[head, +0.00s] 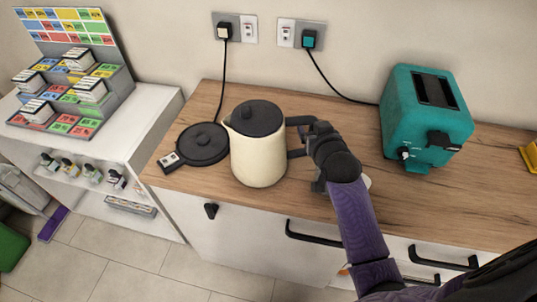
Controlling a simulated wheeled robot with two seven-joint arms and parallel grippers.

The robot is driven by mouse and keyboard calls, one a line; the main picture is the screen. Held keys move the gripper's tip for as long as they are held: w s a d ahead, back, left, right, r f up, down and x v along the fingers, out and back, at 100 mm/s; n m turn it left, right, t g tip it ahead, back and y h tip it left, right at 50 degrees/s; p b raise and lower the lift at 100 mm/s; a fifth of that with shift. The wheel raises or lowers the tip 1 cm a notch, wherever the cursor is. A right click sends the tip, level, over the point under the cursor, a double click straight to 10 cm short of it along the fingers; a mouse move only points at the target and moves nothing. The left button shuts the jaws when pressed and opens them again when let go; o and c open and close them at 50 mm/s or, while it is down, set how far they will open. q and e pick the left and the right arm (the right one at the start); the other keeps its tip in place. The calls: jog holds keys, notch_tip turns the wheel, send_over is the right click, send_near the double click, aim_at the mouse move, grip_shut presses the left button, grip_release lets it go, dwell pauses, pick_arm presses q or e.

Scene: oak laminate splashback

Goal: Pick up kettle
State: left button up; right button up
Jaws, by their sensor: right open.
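The cream kettle (257,153) with a dark lid stands upright on the wooden counter. Its dark handle (296,121) points right, towards my right gripper. My right gripper (311,138) is at the handle, with its fingers close around or beside it; whether they touch it I cannot tell. My right arm comes in from the lower right. Part of the handle is hidden behind the gripper. My left gripper is not in view.
A round black kettle base (202,145) lies left of the kettle, its cord running to a wall socket. A teal toaster (424,118) stands to the right. Drawers with dark handles (315,238) are below the counter. A white shelf (120,130) with a display rack (118,84) stands left.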

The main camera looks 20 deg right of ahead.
jog(key=shift+w+f, duration=0.15)
jog(key=shift+w, duration=0.3)
grip_shut()
dwell(1.1)
